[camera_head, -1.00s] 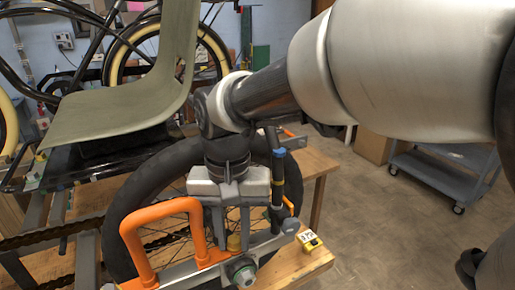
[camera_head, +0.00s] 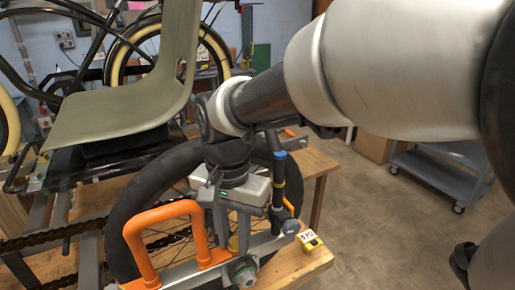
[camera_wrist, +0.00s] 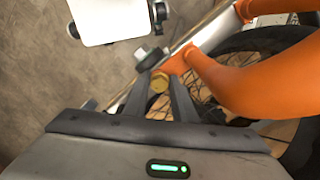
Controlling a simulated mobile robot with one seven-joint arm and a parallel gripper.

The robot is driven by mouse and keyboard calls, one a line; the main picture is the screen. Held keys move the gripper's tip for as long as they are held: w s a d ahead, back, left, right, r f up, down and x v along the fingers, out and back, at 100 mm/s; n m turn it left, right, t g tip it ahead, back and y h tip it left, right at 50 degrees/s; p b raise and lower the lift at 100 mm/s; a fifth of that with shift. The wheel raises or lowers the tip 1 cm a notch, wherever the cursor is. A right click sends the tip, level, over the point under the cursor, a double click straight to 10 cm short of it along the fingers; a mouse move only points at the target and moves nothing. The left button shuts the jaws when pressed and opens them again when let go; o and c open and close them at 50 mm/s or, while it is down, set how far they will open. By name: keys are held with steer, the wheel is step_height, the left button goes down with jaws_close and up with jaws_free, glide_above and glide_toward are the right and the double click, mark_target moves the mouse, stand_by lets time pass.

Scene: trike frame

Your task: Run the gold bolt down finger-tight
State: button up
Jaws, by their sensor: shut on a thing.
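The gold bolt (camera_wrist: 160,82) sits between the two finger ends of my gripper (camera_wrist: 159,92) in the wrist view. My gripper is shut on it. In the head view, the bolt (camera_head: 234,243) shows small and low, between the fingers (camera_head: 231,236), which point down at the silver bar (camera_head: 205,263). The gripper's grey body is turned at an angle above the bar. How deep the bolt sits in the bar is hidden.
An orange handle (camera_head: 160,225) stands just left of the fingers. The spoked wheel (camera_head: 125,220) is behind. A black-and-blue upright tool (camera_head: 279,175) is close on the right.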

steer(key=shift+m, duration=0.6)
steer(key=shift+m, duration=0.9)
steer(key=shift+p, duration=0.3)
steer(key=shift+m, duration=0.5)
steer(key=shift+w+m, duration=0.1)
steer(key=shift+m, duration=0.2)
steer(key=shift+a+m, duration=0.1)
steer(key=shift+m, duration=0.8)
